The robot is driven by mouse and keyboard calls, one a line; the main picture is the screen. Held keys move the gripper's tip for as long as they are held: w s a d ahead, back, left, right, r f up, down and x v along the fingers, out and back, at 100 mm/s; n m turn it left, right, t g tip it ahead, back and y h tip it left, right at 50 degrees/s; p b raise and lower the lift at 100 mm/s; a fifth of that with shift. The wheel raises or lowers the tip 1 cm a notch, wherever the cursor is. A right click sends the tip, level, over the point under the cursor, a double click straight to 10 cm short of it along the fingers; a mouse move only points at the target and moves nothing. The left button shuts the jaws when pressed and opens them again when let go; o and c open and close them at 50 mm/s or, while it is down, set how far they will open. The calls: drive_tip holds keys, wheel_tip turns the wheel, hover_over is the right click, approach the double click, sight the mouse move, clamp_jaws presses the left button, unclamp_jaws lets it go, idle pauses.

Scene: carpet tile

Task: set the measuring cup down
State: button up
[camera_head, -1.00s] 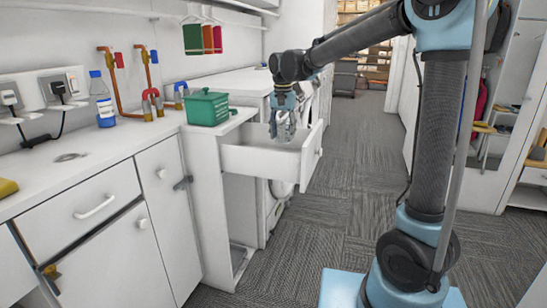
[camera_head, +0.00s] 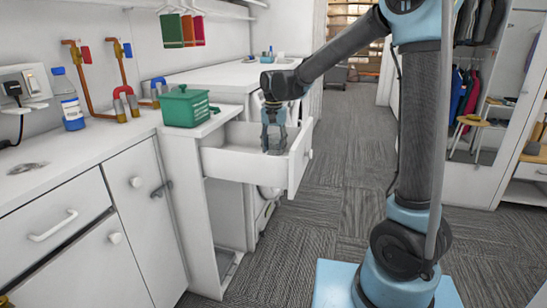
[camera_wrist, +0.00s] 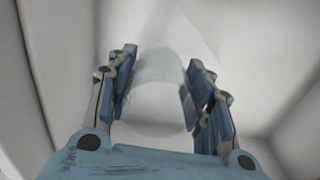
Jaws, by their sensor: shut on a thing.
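The measuring cup (camera_wrist: 158,88) is a pale, see-through vessel between my fingers in the wrist view. My gripper (camera_wrist: 160,100) is shut on it, with a blue-padded finger on each side. In the head view my gripper (camera_head: 274,143) points down into the open white drawer (camera_head: 243,170), near its right end. The cup is hard to make out there, and its lower part is hidden by the drawer's front side. I cannot tell whether the cup touches the drawer's floor.
A green box (camera_head: 188,106) stands on the narrow cabinet top just left of the drawer. A blue-capped bottle (camera_head: 68,101) stands on the counter (camera_head: 85,148) further left. Drawer walls surround my gripper closely. Grey carpet (camera_head: 345,150) lies open to the right.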

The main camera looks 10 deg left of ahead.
drive_tip(key=shift+f, duration=2.1)
drive_tip(key=shift+f, duration=0.1)
drive_tip(key=o, duration=0.9)
drive_tip(key=shift+c, duration=0.2)
wheel_tip(320, 180, up, 12)
